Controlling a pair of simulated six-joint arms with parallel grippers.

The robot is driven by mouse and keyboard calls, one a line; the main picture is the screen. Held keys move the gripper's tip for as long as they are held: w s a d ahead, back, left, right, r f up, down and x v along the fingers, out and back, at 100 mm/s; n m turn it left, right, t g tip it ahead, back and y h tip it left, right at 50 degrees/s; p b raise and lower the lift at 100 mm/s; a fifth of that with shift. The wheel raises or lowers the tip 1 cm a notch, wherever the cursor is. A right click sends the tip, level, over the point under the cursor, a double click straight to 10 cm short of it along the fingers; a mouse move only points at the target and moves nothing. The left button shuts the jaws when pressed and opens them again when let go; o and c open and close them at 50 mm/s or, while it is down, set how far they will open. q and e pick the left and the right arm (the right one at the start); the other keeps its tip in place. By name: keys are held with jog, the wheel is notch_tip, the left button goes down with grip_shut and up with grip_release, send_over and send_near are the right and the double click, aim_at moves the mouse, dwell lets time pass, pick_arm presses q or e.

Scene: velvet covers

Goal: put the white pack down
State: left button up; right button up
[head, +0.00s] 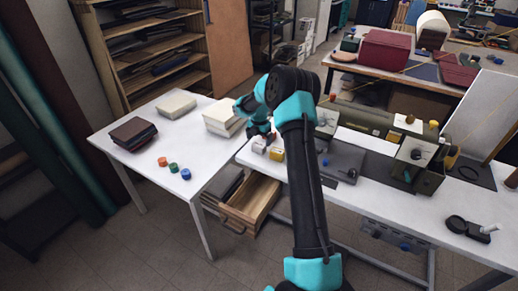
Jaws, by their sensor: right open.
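A thick white pack (223,117) lies on the white table at the left, near its right-hand back corner. A flatter cream-white pack (177,105) lies farther left on the same table. I cannot tell for certain which is the task's white pack. My right gripper (262,136) is open, beside and to the right of the thick pack, near the gap between the two tables. Its fingertips are small, dark and partly hidden, and no pack shows between them. My left gripper is not in view.
The left table (207,158) also bears a dark brown stack (133,133) and orange, green and blue round pieces (173,167). An open wooden drawer (250,199) sits below. The right workbench holds machines and small white and yellow blocks (277,154). The left table's middle is clear.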

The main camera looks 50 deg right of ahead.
aim_at(259, 144)
notch_tip(259, 144, down, 4)
jog(key=shift+f, duration=0.1)
dwell(0.5)
jog(key=c, duration=1.1)
jog(key=shift+r, duration=1.55)
jog(key=shift+a+r, duration=0.1)
jog(key=shift+r, duration=0.25)
jog(key=s+a, duration=0.3)
jog(key=a, duration=0.1)
jog(key=s+a+r, duration=0.1)
jog(key=s+a, duration=0.6)
jog(key=a, duration=0.1)
jog(key=shift+s+r, duration=0.15)
jog(key=shift+s, duration=0.1)
